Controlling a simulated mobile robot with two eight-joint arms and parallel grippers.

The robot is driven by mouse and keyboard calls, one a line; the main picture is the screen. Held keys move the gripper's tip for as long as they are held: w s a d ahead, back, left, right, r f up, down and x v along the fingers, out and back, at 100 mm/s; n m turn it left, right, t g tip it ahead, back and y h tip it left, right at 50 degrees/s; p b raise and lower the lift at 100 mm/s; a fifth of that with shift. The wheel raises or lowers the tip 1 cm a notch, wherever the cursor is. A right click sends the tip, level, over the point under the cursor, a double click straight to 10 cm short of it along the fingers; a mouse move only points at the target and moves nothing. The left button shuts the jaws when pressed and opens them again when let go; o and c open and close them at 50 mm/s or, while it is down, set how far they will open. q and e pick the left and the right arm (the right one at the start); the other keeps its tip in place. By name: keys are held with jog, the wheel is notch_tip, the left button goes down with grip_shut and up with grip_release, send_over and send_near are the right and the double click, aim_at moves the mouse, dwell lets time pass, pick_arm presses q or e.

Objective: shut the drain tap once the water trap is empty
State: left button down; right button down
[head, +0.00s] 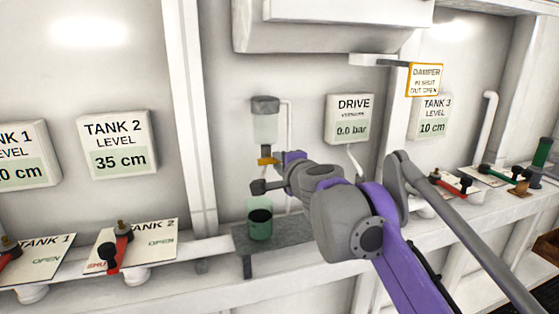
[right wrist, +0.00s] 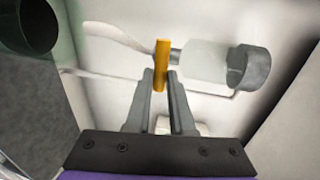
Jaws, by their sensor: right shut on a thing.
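The water trap (head: 265,127) hangs on the wall, with a dark grey cap and a pale clear bowl; it also shows in the right wrist view (right wrist: 208,62). I cannot make out a water level in it. The yellow drain tap (head: 266,161) is below the bowl. My right gripper (right wrist: 161,76) is shut on the tap's yellow handle (right wrist: 162,56). In the right wrist view a pale curved streak runs from the tap towards the cup; I cannot tell whether it is water. A green cup (head: 260,224) stands below the tap. My left gripper is out of view.
The cup stands on a grey shelf (head: 285,236). A thin white pipe runs beside the trap. A drive gauge (head: 351,118) reads 0.0 bar.

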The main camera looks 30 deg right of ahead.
dwell(0.4)
jog(key=c, duration=0.8)
grip_release()
jog(key=p+v, duration=0.1)
jog(key=v, duration=1)
